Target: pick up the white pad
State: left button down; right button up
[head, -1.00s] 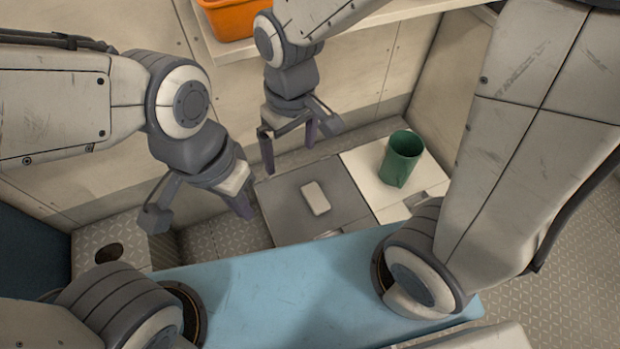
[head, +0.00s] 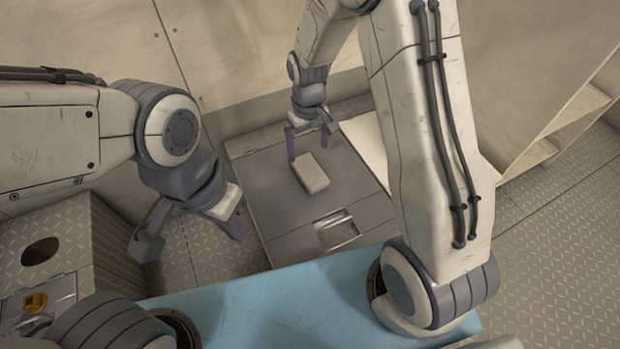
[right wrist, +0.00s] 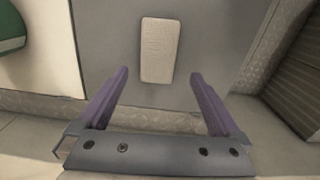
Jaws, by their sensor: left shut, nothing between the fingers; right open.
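The white pad (head: 311,173) is a small off-white block with rounded edges. It lies on the grey locker lid (head: 268,196). In the right wrist view the pad (right wrist: 160,50) lies lengthwise, just beyond and between the fingertips. My right gripper (head: 309,145) is open and empty, at the pad's far end in the head view; its purple fingers also show in the right wrist view (right wrist: 160,80). My left gripper (head: 192,240) is shut and empty, left of the lid and away from the pad.
A recessed latch (head: 337,231) sits in the lid near its front. A light blue surface (head: 270,305) lies in front. A box with a round hole (head: 60,245) stands at left.

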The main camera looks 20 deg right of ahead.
jog(key=b, duration=0.2)
send_over(310, 170)
notch_tip(310, 170, down, 5)
jog(key=shift+a+r, duration=0.15)
jog(key=shift+r, duration=0.05)
notch_tip(310, 170, down, 5)
jog(key=b, duration=0.4)
jog(key=shift+r, duration=0.1)
jog(key=c, duration=1.2)
jog(key=shift+r, duration=0.1)
